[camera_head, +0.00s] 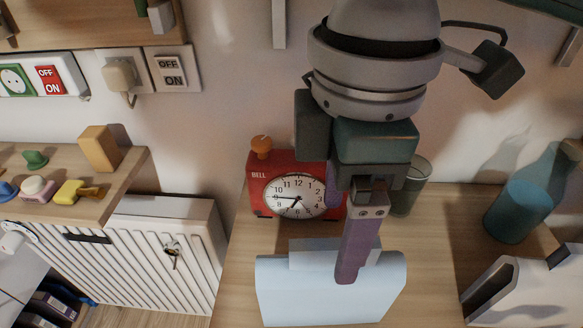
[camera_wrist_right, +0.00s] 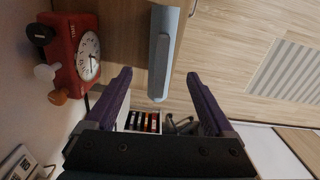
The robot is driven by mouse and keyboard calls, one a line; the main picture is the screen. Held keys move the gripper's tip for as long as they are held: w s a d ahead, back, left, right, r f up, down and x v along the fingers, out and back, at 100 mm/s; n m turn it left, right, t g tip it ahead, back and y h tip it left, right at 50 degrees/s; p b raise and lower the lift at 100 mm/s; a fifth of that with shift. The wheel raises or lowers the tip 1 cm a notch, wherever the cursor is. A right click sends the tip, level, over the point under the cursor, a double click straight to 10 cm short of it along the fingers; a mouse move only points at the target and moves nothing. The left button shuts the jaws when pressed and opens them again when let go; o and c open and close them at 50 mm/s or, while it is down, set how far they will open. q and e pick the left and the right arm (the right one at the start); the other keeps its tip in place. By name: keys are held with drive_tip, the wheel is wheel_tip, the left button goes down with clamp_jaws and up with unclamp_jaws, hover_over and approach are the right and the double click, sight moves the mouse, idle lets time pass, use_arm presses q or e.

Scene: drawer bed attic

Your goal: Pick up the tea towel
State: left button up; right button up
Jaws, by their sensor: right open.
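The light blue tea towel (camera_head: 325,295) lies at the front of the wooden top in the head view, with a smaller raised fold along its back. In the wrist view the towel (camera_wrist_right: 160,60) shows edge-on, as a pale strip between and beyond the fingertips. My right gripper (camera_head: 348,240) comes down from above with its purple fingers apart. In the head view its near finger overlaps the towel's upper part. In the wrist view the right gripper (camera_wrist_right: 159,76) is open and empty; whether a finger touches the towel I cannot tell. My left gripper does not show.
A red alarm clock (camera_head: 293,190) stands just behind and left of the towel. A grey cylinder (camera_head: 413,185) stands behind my gripper, and a blue bottle (camera_head: 530,200) and a white slotted block (camera_head: 520,290) stand at the right. A wooden shelf (camera_head: 125,180) with small coloured pieces is at the left.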

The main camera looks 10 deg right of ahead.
sight(330, 266)
wheel_tip(330, 266, down, 8)
drive_tip(key=shift+a+f+b, duration=0.1)
drive_tip(key=shift+f+b, duration=0.1)
drive_tip(key=shift+b, duration=0.5)
drive_tip(key=shift+c, duration=0.4)
clamp_jaws()
